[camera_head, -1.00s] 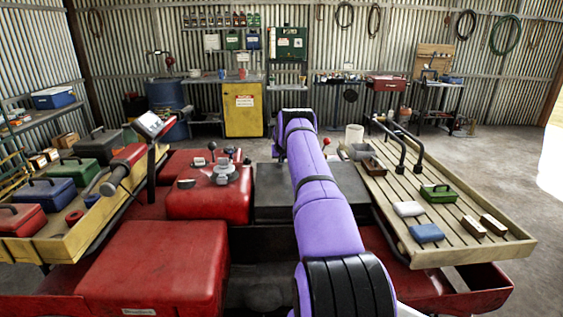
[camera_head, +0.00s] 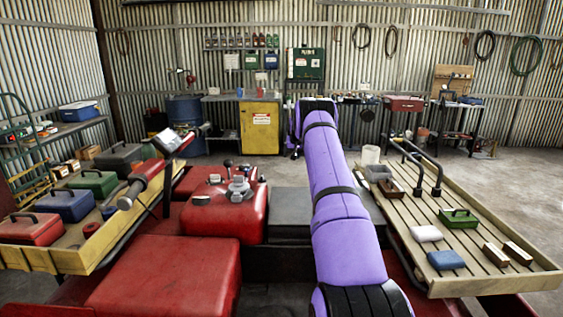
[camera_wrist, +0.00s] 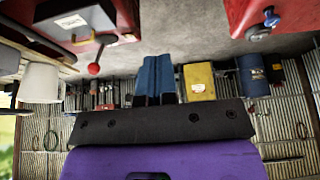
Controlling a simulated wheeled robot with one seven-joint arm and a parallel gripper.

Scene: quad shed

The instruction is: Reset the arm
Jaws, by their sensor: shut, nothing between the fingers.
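My purple arm (camera_head: 340,200) reaches forward over the middle of the red quad in the head view. Its far end stands in front of the back wall, and the gripper itself cannot be made out there. In the wrist view, which looks upside down, my gripper (camera_wrist: 158,60) shows as two blue fingers side by side. They are shut together with nothing between them. The fingers stick out past a dark bar and the purple wrist body, and touch nothing that I can see.
The red quad (camera_head: 165,275) carries a left rack (camera_head: 75,262) with several toolboxes and a slatted right rack (camera_head: 440,240) with boxes and blocks. A yellow cabinet (camera_head: 260,127) and blue drum (camera_head: 185,118) stand behind. Bare floor lies right of the right rack.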

